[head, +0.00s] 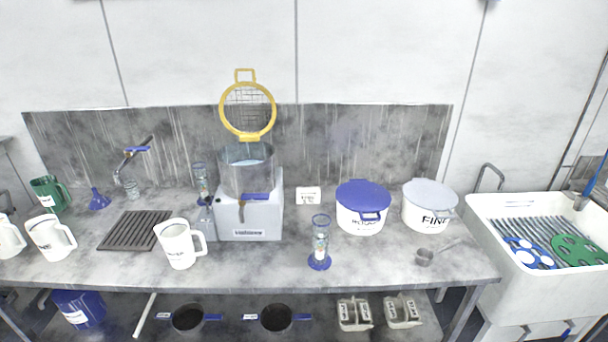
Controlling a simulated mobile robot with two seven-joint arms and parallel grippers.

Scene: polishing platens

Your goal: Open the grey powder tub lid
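The grey-lidded powder tub (426,216) is a white round tub marked "FIN...", standing on the right part of the bench. Neither of my grippers shows in the head view.
A small metal scoop (426,257) lies in front of the grey-lidded tub. A blue-based glass cylinder (320,245) stands left of the scoop. A white sink (490,228) with coloured discs is at the right.

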